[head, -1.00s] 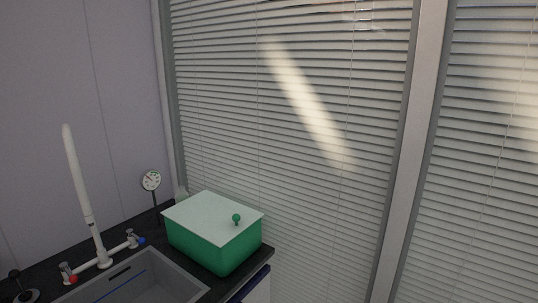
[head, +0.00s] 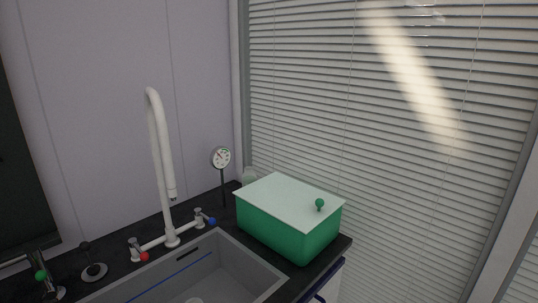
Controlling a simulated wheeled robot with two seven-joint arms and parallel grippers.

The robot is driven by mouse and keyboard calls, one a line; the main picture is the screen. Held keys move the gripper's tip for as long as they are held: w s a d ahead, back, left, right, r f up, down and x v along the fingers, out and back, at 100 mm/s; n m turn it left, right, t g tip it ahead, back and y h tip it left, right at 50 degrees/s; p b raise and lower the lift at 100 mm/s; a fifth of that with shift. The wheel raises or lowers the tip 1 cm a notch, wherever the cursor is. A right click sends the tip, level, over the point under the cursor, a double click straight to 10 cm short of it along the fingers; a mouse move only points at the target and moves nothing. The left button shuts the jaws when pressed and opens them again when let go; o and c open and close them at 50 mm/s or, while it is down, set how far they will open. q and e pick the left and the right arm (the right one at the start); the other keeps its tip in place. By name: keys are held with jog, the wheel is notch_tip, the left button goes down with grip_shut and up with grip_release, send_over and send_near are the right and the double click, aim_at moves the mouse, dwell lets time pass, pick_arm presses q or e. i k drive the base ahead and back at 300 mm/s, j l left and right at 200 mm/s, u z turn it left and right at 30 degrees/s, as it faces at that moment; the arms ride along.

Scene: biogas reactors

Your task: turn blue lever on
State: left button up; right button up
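The blue lever (head: 209,220) is the blue-tipped tap handle on the right side of a white faucet (head: 160,150) with a tall curved spout. A red-tipped handle (head: 142,256) is on the faucet's left side. The faucet stands on the dark counter behind the grey sink (head: 248,263). No water shows at the spout. Neither of my grippers is in view.
A green box with a pale lid (head: 290,230) stands right of the sink. A dial gauge (head: 221,158) stands behind the blue lever. A black-knobbed fitting (head: 94,270) and a green-knobbed fitting (head: 44,278) are at the left. Window blinds (head: 380,130) cover the right side.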

aim_at(205, 216)
jog(key=k+l+u, duration=0.1)
jog(key=u, duration=0.4)
jog(key=k+u, duration=0.1)
jog(key=u, duration=0.35)
jog(key=k+u, duration=0.15)
jog(key=u, duration=0.35)
